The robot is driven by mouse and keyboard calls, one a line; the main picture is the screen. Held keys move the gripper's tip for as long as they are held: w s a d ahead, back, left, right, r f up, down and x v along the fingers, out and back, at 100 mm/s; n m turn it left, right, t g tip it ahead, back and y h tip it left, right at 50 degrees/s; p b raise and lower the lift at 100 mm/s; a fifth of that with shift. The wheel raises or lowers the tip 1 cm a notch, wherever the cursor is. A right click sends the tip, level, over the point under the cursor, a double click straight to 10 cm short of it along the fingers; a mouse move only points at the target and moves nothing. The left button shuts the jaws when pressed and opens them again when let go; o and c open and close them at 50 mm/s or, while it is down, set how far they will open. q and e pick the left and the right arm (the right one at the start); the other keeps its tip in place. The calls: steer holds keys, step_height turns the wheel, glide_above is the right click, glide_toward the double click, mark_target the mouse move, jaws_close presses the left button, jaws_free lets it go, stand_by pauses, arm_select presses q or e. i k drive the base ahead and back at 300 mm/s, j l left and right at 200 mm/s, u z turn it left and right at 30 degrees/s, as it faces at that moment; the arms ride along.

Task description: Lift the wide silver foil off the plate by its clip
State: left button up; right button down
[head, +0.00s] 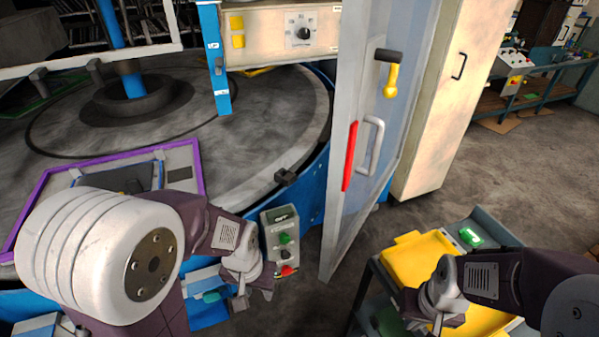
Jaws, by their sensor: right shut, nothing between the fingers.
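I cannot make out a wide silver foil or its clip for certain. A purple-framed flat piece (197,168) lies on the round grey table at the left, with a grey face and a dark panel on it. My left arm covers much of it, and I cannot tell whether it is the plate. My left gripper (240,303) hangs in front of the round table, beside a small button box; its fingers are too small to tell open from shut. My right gripper (437,325) is shut and empty over a yellow tray (405,245) at the lower right.
The round grey table (245,145) has a blue rim. The button box (283,240) has green, black and red buttons. A tall door (355,170) with a red strip and handle stands open in the middle. The yellow tray sits on a dark cart (487,220).

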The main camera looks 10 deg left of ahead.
mark_target(110, 178)
steer(key=u, duration=1.85)
steer(key=i+j+z, duration=0.2)
steer(key=i+j, duration=0.1)
